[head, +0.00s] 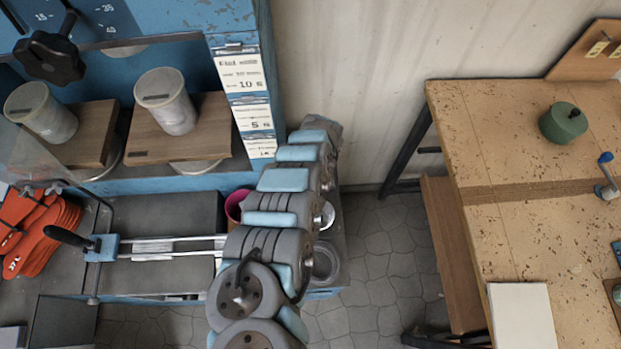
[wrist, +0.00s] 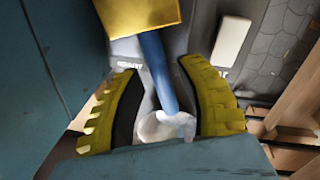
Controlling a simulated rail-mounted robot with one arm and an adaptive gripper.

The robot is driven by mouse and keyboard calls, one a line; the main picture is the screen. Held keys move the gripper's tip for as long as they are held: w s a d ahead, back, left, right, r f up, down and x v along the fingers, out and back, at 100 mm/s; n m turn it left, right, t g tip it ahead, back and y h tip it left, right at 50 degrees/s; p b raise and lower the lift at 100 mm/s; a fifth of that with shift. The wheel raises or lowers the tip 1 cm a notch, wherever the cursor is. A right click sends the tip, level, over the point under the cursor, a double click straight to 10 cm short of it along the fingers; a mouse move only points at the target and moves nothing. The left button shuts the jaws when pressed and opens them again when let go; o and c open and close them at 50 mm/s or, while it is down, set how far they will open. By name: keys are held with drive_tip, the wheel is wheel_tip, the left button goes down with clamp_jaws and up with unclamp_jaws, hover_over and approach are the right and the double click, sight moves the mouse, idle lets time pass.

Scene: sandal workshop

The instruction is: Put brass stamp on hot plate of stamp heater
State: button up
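The brass stamp shows in the wrist view, with a square brass head (wrist: 138,14), a blue handle (wrist: 155,70) and a pale rounded end. My gripper (wrist: 160,68) has yellow ribbed fingers with dark inner pads, one on each side of the handle. The pale end fills the space between the fingers, so the gripper looks shut on the stamp there. The brass head sticks out past the fingertips. In the head view my arm hides the gripper and the stamp. I cannot make out the stamp heater's hot plate for certain in either view.
A blue machine (head: 235,40) with two canisters on wooden blocks stands at the left. Orange sandal soles (head: 40,235) lie on the grey bench. A wooden table (head: 540,220) with a green round container (head: 563,122) stands at the right. Tiled floor lies between.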

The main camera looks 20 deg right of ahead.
idle(0.3)
wheel_tip(320, 180, up, 12)
drive_tip(key=d, duration=0.1)
drive_tip(key=shift+d, duration=0.35)
idle(0.4)
drive_tip(key=shift+f, duration=0.15)
